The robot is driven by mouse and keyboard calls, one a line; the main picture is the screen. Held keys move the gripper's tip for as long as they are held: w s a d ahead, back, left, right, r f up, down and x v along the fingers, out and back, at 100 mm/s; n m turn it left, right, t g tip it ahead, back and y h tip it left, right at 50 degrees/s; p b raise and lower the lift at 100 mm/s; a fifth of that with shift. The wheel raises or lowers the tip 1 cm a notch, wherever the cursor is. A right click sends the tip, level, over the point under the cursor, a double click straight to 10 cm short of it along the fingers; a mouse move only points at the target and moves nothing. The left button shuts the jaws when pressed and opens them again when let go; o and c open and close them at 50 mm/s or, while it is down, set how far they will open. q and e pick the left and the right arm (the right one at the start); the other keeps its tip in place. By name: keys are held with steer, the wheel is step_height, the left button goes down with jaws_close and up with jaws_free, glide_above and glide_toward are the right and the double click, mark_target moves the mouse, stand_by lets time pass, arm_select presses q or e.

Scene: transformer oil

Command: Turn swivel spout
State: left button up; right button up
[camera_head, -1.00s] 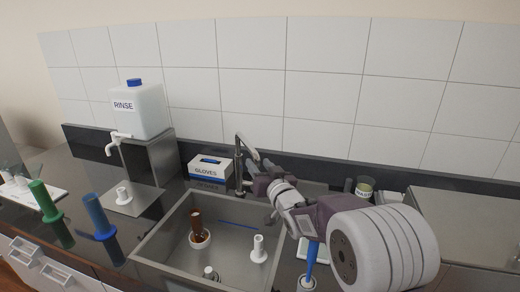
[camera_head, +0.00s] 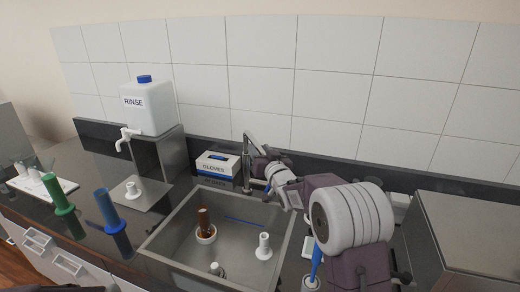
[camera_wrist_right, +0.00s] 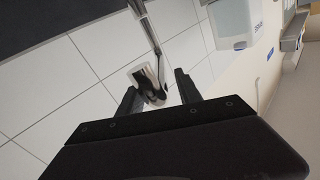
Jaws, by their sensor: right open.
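The swivel spout (camera_head: 255,143) is a grey metal tube on top of an upright tap post (camera_head: 246,172) behind the sink. It slopes down to the right toward my right gripper (camera_head: 257,164). In the right wrist view the spout (camera_wrist_right: 145,25) comes down from the top, and its end lies between the two dark fingers of my right gripper (camera_wrist_right: 158,94). The fingers are open, with a gap visible beside the spout end. I cannot tell whether either finger touches it. My left gripper is out of view.
The sink (camera_head: 165,240) holds a brown cylinder (camera_head: 204,222) and white pieces. A glove box (camera_head: 217,166) stands just left of the tap. A rinse tank (camera_head: 148,107) stands further left, with green (camera_head: 58,192) and blue (camera_head: 107,210) cylinders in front. A grey metal box (camera_head: 470,230) is at right.

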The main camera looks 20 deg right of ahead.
jaws_close()
stand_by(1.4)
